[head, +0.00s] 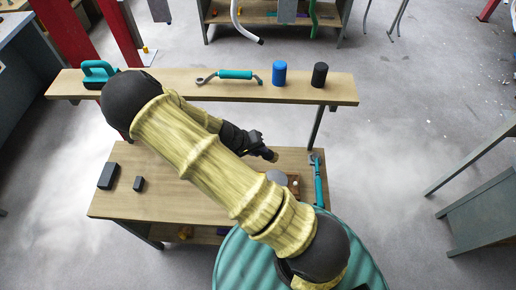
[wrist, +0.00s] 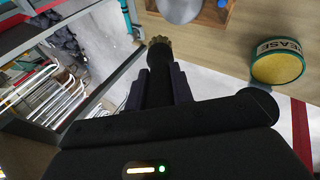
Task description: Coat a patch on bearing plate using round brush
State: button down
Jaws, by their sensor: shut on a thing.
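In the head view my gripper (head: 250,141) and the brush tip (head: 271,155) are over the workbench. A grey round disc, which looks like the bearing plate (head: 278,177), lies on the bench, partly hidden by my arm. It also shows at the top edge of the wrist view (wrist: 180,8), apart from the bristles. Any coating on it cannot be made out. A yellow-topped grease tin (wrist: 278,64) shows at right in the wrist view.
A brown tray (head: 294,182) is beside the disc. A teal-handled tool (head: 318,181) lies at the bench's right edge. Two dark blocks (head: 108,176) are at left. The raised shelf (head: 180,84) behind holds a teal tool, blue and black cylinders. My arm covers the bench's middle.

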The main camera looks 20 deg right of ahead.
dwell(0.3)
jog(key=w+a+f+n+b, duration=0.1)
jog(key=w+a+f+b, duration=0.2)
jog(key=w+f, duration=0.2)
notch_tip(320, 180, down, 3)
jog(key=shift+f+t, duration=0.15)
jog(key=shift+t, duration=0.25)
jog(key=shift+a, duration=0.1)
